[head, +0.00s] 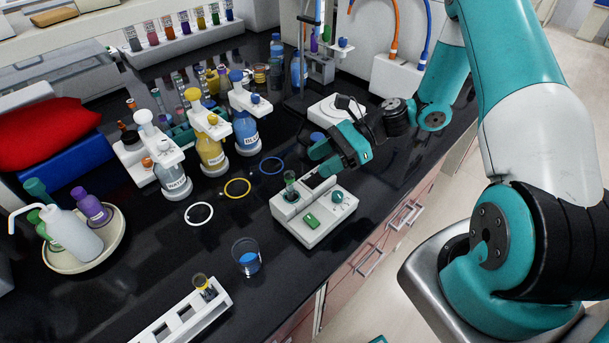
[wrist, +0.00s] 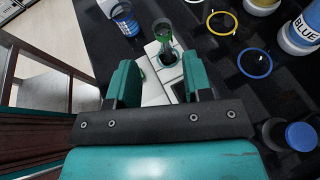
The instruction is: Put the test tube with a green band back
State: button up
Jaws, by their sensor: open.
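A test tube with green on it (head: 291,183) stands upright in the holder of a white bench device (head: 316,225). It also shows in the wrist view (wrist: 164,36), beyond the fingertips, seated in the device (wrist: 152,85). My gripper (head: 322,163) is open and empty above the device's back edge, to the right of the tube. In the wrist view the two teal fingers (wrist: 160,84) are apart with the device behind the gap. A white rack (head: 165,325) at the front holds a tube with yellow (head: 202,283); its other visible slots look empty.
A beaker with blue liquid (head: 247,258) stands between rack and device. White (head: 199,213), yellow (head: 237,188) and blue rings (head: 272,165) lie on the black bench. Labelled bottles in stands, including a blue one (head: 246,130), are behind. A tray (head: 112,246) with wash bottles is left.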

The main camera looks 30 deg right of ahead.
jog(key=b+v, duration=0.1)
jog(key=v, duration=0.4)
jog(key=s+a+r+n+g+h, duration=0.3)
jog(key=s+a+r+n+h, duration=0.15)
jog(key=a+r+n, duration=0.65)
jog(key=s+a+r+n+t+h, duration=0.1)
jog(key=s+a+r+n+h, duration=0.1)
jog(key=s+n, duration=0.5)
jog(key=s+a+r+n+h, duration=0.3)
jog(key=s+n, duration=0.3)
jog(key=n, duration=0.2)
jog(key=shift+s+r+t, duration=0.4)
jog(key=shift+r, duration=0.15)
